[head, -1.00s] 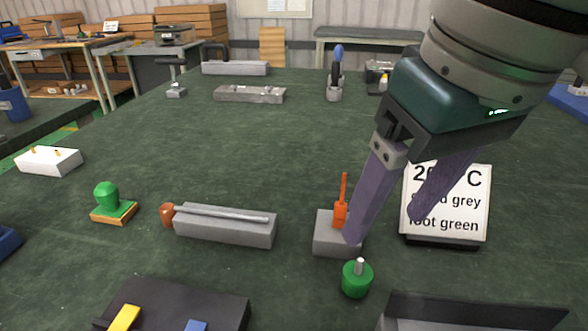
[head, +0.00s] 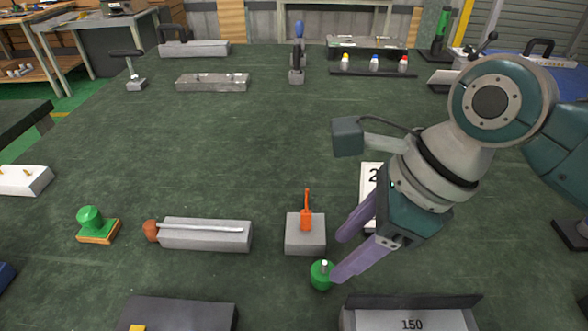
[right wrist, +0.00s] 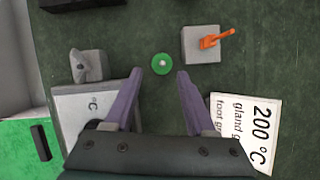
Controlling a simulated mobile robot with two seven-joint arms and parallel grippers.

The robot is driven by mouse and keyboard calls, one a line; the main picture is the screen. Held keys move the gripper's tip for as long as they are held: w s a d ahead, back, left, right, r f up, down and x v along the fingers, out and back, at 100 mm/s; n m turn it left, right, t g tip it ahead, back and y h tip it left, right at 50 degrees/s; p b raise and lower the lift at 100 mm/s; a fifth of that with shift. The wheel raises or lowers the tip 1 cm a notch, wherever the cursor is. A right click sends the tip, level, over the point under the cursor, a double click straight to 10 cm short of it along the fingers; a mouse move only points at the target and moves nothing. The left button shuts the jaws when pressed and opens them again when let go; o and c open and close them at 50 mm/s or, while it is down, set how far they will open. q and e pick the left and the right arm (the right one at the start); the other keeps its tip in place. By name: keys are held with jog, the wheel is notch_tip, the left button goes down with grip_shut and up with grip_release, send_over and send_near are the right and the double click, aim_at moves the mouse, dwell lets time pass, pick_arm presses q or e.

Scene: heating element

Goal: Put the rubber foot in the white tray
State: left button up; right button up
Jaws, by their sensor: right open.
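The rubber foot (head: 321,276) is a small green cylinder with a pale metal stud on top. It stands upright on the green bench, in front of a grey block. My right gripper (head: 342,256) is open and empty, its purple fingers pointing down at the foot from the right. In the right wrist view the foot (right wrist: 162,66) shows between and just beyond the fingertips, apart from both. A low white block-like piece (head: 25,180), with small brass parts on it, sits at the left edge; I cannot tell for sure that it is the white tray. My left gripper is out of view.
The grey block (head: 305,243) with an orange tool stands just behind the foot. A printed sign (head: 370,185) is partly hidden by my right arm. A metal unit marked 150 (head: 410,319) is at the front. A green stamp (head: 91,218) stands left. The bench's middle is clear.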

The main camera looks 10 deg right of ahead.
aim_at(328, 264)
jog(key=b+x, duration=0.2)
jog(key=x, duration=0.5)
jog(key=shift+w+d+f, duration=0.1)
jog(key=shift+d, duration=0.1)
jog(key=shift+c, duration=0.3)
grip_shut()
